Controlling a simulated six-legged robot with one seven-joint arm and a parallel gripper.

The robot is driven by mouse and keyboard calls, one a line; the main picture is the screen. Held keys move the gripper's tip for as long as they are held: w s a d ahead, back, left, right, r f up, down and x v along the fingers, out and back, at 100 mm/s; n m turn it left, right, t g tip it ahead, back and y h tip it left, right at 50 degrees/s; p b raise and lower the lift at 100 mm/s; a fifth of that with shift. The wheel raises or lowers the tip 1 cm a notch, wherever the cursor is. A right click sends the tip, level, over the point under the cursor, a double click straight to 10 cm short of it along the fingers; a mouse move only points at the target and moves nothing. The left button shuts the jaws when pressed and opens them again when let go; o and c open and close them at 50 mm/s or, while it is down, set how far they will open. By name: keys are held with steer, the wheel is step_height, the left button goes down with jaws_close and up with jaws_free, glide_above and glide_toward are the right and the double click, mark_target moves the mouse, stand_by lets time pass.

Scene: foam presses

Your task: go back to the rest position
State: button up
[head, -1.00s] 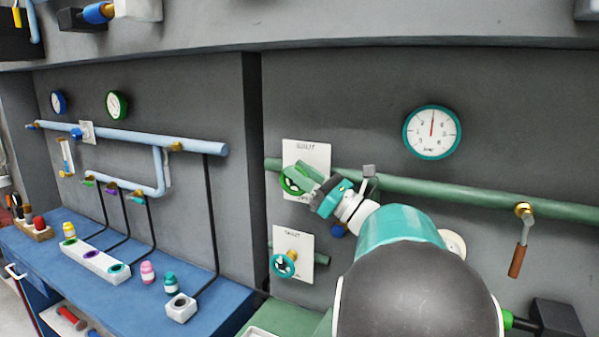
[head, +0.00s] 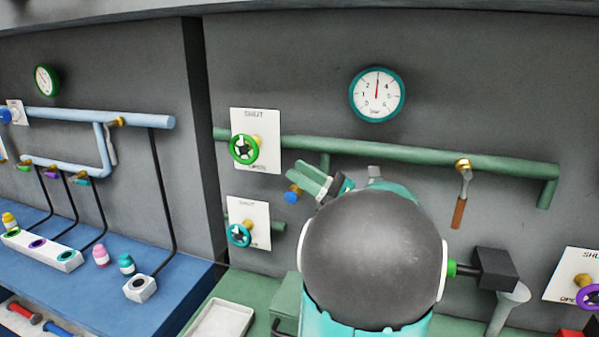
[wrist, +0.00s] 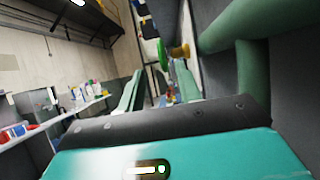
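My gripper (head: 308,178) is in the middle of the head view, in front of the green pipe and to the right of the green valve wheel (head: 244,149), apart from it. In the wrist view my gripper (wrist: 158,84) shows two pale green fingers with a gap between them and nothing held. The green wheel also shows edge-on in the wrist view (wrist: 163,54), beyond the fingers. My arm's large dark joint hides part of the wall and bench in the head view.
A green pipe (head: 410,152) runs along the wall, close on the right in the wrist view (wrist: 252,75). A teal wheel (head: 239,234) sits below the green one. A lever with a brown handle (head: 459,211) hangs right. A white tray (head: 222,319) lies on the green bench.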

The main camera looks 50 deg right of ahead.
stand_by(0.3)
steer(key=w+a+f+n+g+y, duration=0.1)
steer(key=w+a+f+n+g, duration=0.2)
steer(key=a, duration=0.6)
steer(key=w+a+f+n+g+y, duration=0.1)
steer(key=a+f+n+g, duration=0.1)
steer(key=a+n+g, duration=0.5)
steer(key=w+a+f+n+g+y, duration=0.1)
steer(key=w+a+f+g+y, duration=0.15)
steer(key=a, duration=0.75)
steer(key=s+a+f+n+g+h, duration=0.2)
steer(key=s+a+f+n+h, duration=0.2)
steer(key=n, duration=0.6)
steer(key=s+a+f+n+g+h, duration=0.2)
steer(key=s+a+f+n+h, duration=0.3)
steer(key=n+h, duration=0.3)
steer(key=s+n, duration=0.1)
steer(key=n, duration=0.2)
steer(key=shift+a+f, duration=0.3)
steer(key=shift+a, duration=0.05)
steer(key=shift+s+d+h, duration=0.15)
steer(key=shift+h, duration=0.1)
